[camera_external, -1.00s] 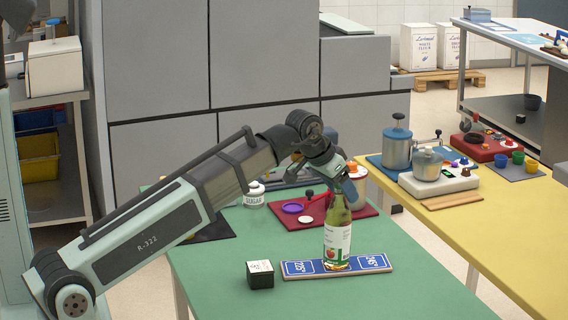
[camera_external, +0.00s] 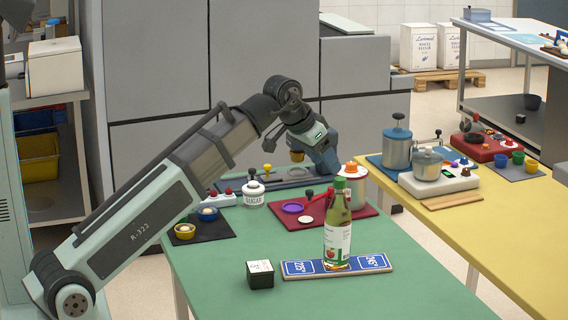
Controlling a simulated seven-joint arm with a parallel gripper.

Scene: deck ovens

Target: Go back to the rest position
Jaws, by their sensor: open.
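My gripper (camera_external: 332,172) is open and raised above the back of the green table, pointing down and to the right. Its fingertips are small and partly hidden here. It holds nothing that I can see. A glass bottle (camera_external: 338,235) with a green cap and a white label stands upright on the blue plaque (camera_external: 300,268). The bottle is in front of and below my gripper, apart from it.
A black box (camera_external: 261,275) sits left of the plaque. Behind are a red mat (camera_external: 368,211), a steel canister (camera_external: 353,190), a sugar jar (camera_external: 253,194) and a dark mat (camera_external: 216,232) with small bowls. The green table's front right (camera_external: 430,295) is clear.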

